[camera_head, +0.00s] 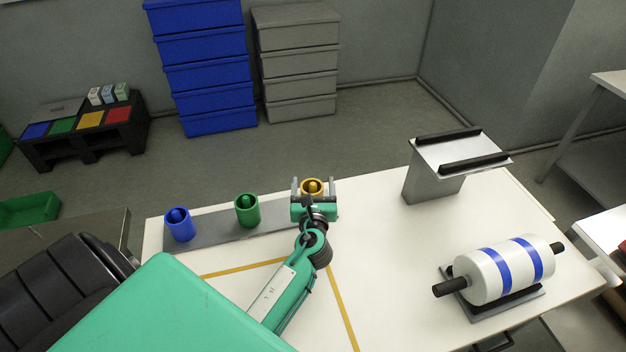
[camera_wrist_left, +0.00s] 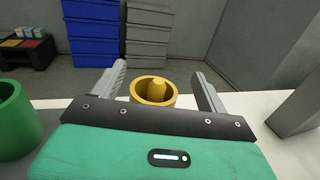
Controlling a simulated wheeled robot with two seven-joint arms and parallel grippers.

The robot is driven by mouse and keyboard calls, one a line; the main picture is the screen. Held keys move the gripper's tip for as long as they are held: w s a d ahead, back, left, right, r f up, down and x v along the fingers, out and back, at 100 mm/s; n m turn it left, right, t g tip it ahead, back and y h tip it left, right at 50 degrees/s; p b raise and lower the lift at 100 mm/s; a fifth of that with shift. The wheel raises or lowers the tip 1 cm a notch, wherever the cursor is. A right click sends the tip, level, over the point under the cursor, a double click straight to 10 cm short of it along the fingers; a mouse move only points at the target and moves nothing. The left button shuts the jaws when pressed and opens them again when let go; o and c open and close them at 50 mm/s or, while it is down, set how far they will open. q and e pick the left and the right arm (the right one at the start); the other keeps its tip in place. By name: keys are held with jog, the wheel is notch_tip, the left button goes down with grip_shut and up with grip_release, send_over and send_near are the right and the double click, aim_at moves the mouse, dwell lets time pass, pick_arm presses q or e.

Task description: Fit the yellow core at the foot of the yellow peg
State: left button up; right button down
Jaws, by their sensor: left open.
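The yellow core (camera_head: 312,185) is a short hollow cylinder around the yellow peg (camera_wrist_left: 157,88), at the right end of the grey strip on the table. The peg's rounded tip shows inside the core's opening. The core also shows in the left wrist view (camera_wrist_left: 154,101), looking upright. Its lower part is hidden behind my gripper body, so I cannot tell whether it rests on the strip. My left gripper (camera_head: 315,184) is open, with one finger on each side of the core and visible gaps in the wrist view (camera_wrist_left: 160,75). My right gripper is not in view.
A green core (camera_head: 247,211) and a blue core (camera_head: 179,225) stand around pegs on the grey strip (camera_head: 220,232), left of my gripper. A white roll with blue bands (camera_head: 503,272) lies on a cradle at right. A metal stand (camera_head: 435,188) stands behind it.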

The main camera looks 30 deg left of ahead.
pick_arm(q)
jog(key=v, duration=1.1)
jog(key=shift+s+d, duration=0.25)
